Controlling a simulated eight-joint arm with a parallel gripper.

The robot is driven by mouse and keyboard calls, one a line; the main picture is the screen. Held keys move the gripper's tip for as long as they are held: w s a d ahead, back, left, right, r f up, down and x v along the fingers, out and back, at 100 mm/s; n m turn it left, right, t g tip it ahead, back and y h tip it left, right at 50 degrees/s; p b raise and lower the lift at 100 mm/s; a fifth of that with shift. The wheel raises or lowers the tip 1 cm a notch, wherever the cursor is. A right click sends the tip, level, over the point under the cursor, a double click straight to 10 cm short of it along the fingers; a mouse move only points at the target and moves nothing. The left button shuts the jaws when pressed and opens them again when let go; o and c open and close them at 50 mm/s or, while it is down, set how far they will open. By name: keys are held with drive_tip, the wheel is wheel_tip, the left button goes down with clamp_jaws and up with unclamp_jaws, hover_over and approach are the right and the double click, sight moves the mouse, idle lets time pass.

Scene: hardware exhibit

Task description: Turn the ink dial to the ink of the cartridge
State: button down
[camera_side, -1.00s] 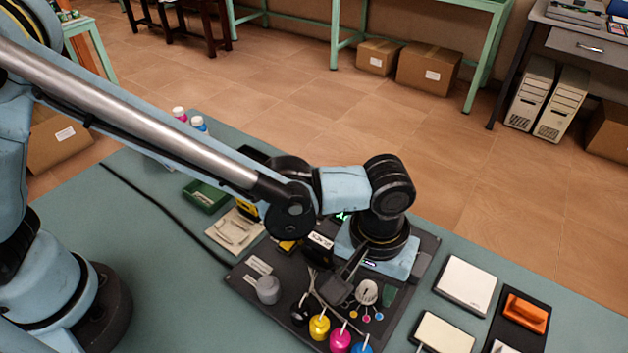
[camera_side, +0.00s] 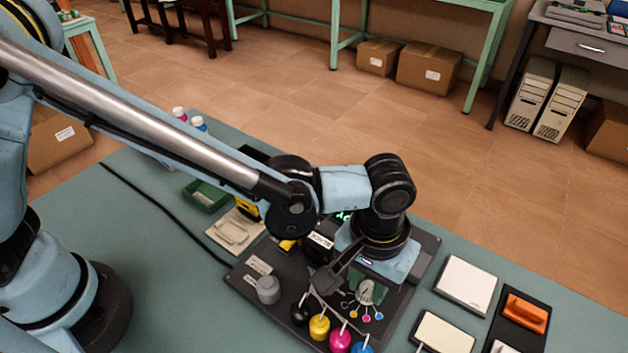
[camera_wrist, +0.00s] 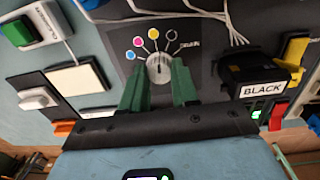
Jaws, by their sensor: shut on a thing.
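The ink dial (camera_wrist: 159,71) is a round, pale knob on a dark panel. Cyan, magenta, yellow and black dots fan around it. My gripper (camera_wrist: 159,66) has its green fingers on both sides of the dial, shut on it. In the side view, my gripper (camera_side: 368,290) is over the dial and partly hides it. The dial's thin mark points roughly up in the wrist view, near the yellow and black dots; its exact aim is hard to read. The cartridge (camera_wrist: 252,70) is dark, with a white label reading BLACK; its label also shows in the side view (camera_side: 320,240).
Black (camera_side: 299,315), yellow (camera_side: 319,327), magenta (camera_side: 340,341) and cyan (camera_side: 362,346) ink pots with pale tubes stand along the panel's front. A grey knob (camera_side: 268,290) is at its left.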

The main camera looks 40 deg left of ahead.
sight(367, 286)
drive_tip(key=shift+m, duration=2)
drive_tip(key=c, duration=0.8)
unclamp_jaws()
drive_tip(key=shift+c, duration=0.2)
wheel_tip(367, 286, up, 12)
drive_tip(key=shift+a, duration=0.2)
drive_tip(key=shift+w, duration=0.1)
